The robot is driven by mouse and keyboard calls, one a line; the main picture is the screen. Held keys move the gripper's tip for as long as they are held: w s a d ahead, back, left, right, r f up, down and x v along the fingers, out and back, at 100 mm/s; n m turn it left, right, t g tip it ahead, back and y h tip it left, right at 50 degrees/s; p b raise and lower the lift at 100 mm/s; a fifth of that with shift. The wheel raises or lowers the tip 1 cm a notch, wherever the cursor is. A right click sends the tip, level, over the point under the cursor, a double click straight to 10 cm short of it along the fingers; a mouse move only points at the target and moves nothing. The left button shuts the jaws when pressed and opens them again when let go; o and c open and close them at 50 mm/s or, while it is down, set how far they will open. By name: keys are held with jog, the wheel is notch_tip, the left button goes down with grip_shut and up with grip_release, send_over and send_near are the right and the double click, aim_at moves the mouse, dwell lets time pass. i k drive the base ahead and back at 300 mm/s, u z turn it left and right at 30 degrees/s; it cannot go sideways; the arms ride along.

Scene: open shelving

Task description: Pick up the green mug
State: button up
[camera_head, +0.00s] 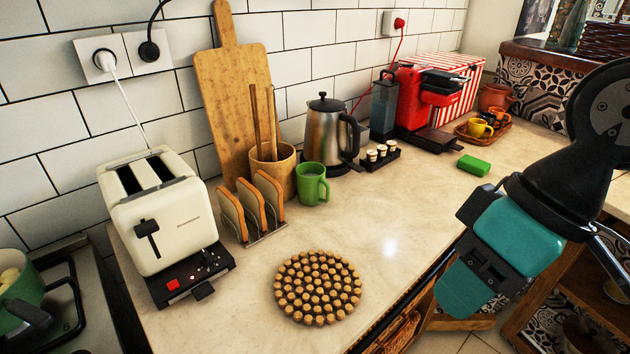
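The green mug (312,184) stands upright on the pale countertop (385,205). Its handle points right. It is just right of the toast rack and in front of the wooden utensil pot. My gripper (455,290) is at the right of the view, beyond the counter's front edge, well apart from the mug. Its teal and black body points down and to the left. I cannot make out a gap between its fingers, and nothing shows held in it.
A toast rack (262,205) with bread and the utensil pot (274,171) crowd the mug's left and back. A kettle (328,135) stands behind right. A round cork trivet (318,287) lies in front. A toaster (160,220) is left. The counter right of the mug is clear.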

aim_at(315, 188)
jog(key=u, duration=0.15)
jog(key=k, duration=0.4)
jog(key=z, duration=0.95)
jog(key=i, duration=0.9)
jog(key=u, duration=0.5)
